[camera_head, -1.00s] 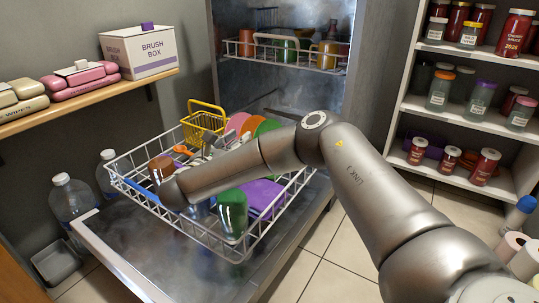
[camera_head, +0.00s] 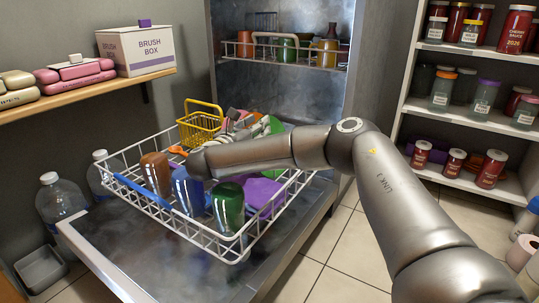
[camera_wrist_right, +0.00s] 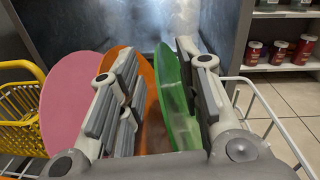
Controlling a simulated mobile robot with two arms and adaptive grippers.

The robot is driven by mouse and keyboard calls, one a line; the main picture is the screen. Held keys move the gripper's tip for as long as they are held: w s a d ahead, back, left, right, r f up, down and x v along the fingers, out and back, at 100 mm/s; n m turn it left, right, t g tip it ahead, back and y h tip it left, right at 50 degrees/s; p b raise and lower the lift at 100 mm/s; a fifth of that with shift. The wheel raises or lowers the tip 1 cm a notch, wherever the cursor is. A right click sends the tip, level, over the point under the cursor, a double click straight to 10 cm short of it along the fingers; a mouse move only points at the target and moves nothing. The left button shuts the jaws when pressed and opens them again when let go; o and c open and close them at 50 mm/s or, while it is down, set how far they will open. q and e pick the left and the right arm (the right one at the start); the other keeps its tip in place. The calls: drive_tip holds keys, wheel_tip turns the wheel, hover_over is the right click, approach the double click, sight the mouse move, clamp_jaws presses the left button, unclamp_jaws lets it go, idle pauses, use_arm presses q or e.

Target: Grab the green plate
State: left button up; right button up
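The green plate (camera_head: 275,126) stands on edge in the white wire dish rack, partly hidden by my right arm in the head view. In the right wrist view the green plate (camera_wrist_right: 178,105) shows between the fingers, close to the right-hand finger. My right gripper (camera_wrist_right: 157,56) is open over the plates; its fingertips are small and hard to make out in the head view. An orange plate (camera_wrist_right: 146,72) stands beside the green one, partly behind the left-hand finger. I cannot tell whether a finger touches either plate. My left gripper is not in view.
The dish rack (camera_head: 245,243) also holds a pink plate (camera_wrist_right: 72,100), a brown cup (camera_head: 156,173), a blue cup (camera_head: 186,190), a green cup (camera_head: 228,207) and a purple item (camera_head: 263,192). A yellow basket (camera_head: 200,125) hangs at its back left. Jar shelves stand at right.

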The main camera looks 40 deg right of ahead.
drive_tip(key=shift+w+d, duration=0.15)
drive_tip(key=shift+d, duration=0.15)
clamp_jaws()
drive_tip(key=shift+r, duration=0.1)
